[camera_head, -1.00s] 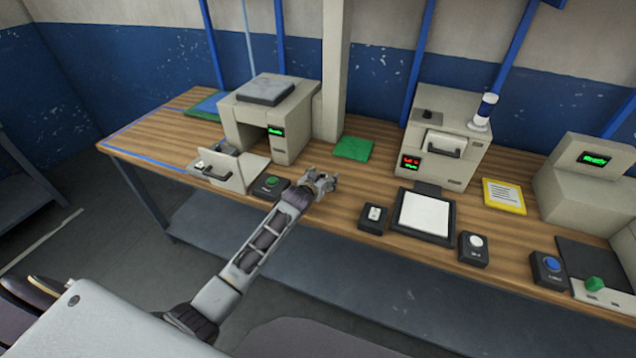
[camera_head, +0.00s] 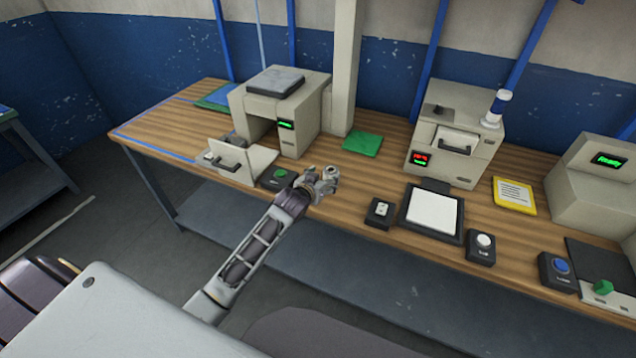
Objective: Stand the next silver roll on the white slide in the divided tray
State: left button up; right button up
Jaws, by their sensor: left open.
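I cannot make out a divided tray. My right gripper is not in view.
A green mat (camera_head: 362,144) lies behind the gripper. To the right are a small switch box (camera_head: 380,213), a black-framed white pad (camera_head: 433,212), a white-button box (camera_head: 481,249) and a second beige machine (camera_head: 455,125). Bare bench lies between the gripper and the switch box.

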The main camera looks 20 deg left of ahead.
pick_arm(q)
jog(key=shift+v, duration=2.05)
jog(key=shift+s, duration=0.1)
jog(key=shift+o, duration=0.5)
jog(key=shift+r, duration=0.1)
